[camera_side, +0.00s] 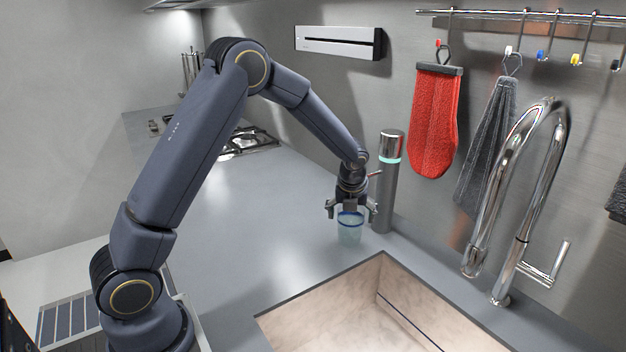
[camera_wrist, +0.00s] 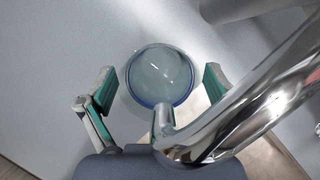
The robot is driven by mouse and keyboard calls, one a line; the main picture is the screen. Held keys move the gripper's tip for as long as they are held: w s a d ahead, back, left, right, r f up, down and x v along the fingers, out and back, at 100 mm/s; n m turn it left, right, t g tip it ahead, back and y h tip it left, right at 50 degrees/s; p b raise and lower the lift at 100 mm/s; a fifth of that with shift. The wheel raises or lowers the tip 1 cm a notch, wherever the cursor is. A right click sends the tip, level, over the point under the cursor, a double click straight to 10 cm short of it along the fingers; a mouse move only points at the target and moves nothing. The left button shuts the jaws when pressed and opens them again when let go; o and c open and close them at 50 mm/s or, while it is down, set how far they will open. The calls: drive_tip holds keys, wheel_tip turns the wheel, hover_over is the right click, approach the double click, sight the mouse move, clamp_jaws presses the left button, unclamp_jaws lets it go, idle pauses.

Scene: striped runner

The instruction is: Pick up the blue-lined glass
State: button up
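The blue-lined glass (camera_side: 350,230) stands upright on the grey counter, close to the sink's far edge. It is clear and pale with a blue rim. In the wrist view the glass (camera_wrist: 160,77) is seen from above as a round blue-edged mouth. My gripper (camera_side: 351,212) is over the glass, with its fingers spread to either side of the rim. In the wrist view my gripper (camera_wrist: 158,88) is open, with a visible gap between each teal-padded finger and the glass.
A grey cylinder with a chrome top (camera_side: 387,185) stands close behind and right of the glass. The sink (camera_side: 335,310) lies in front, and a tall chrome faucet (camera_side: 520,190) stands at right. A red mitt (camera_side: 434,120) hangs on the wall. The counter left of the glass is clear.

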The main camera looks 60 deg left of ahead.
clamp_jaws()
idle(0.6)
drive_tip(key=shift+r, duration=0.1)
